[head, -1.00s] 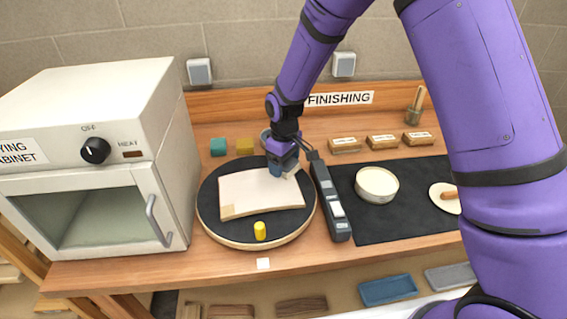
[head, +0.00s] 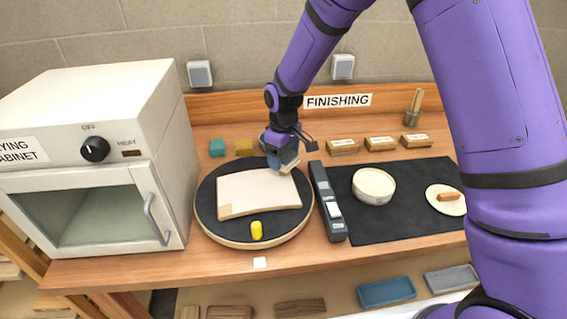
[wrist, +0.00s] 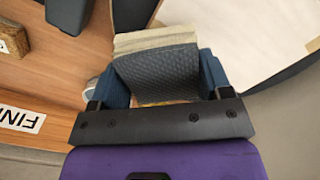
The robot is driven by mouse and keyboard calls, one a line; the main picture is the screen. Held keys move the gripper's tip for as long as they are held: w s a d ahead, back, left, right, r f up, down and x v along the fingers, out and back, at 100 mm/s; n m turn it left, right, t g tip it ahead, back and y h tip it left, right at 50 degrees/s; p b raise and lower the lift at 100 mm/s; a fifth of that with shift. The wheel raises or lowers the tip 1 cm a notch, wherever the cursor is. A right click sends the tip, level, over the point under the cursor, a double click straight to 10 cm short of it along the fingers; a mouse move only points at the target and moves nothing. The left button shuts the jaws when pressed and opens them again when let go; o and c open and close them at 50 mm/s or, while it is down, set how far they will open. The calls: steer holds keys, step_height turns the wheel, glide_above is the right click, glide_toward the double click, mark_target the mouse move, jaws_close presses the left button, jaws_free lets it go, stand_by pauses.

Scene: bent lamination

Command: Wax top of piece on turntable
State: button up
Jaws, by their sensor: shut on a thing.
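The piece (head: 258,194) is a pale, gently bent board on the black-topped round turntable (head: 208,220). A small tan patch shows at its front left corner. My gripper (head: 284,162) is at the piece's back right corner. It is shut on a cream block-like pad (head: 291,166), which also shows in the wrist view (wrist: 155,40) beyond a dark textured surface between the blue fingers. In the wrist view the pale piece (wrist: 235,35) lies to the right of the pad. I cannot tell whether the pad touches it. A bowl of cream-coloured stuff (head: 374,185) stands on the black mat (head: 410,220).
A yellow peg (head: 256,231) stands at the turntable's front. A dark grey bar-like tool (head: 328,203) lies close to its right. The drying cabinet (head: 90,165) stands left. Labelled blocks (head: 380,143) sit at the back, and a pale dish (head: 445,200) with an orange-brown bar is right.

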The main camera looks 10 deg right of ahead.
steer(key=shift+d+r, duration=0.1)
steer(key=shift+r, duration=2.55)
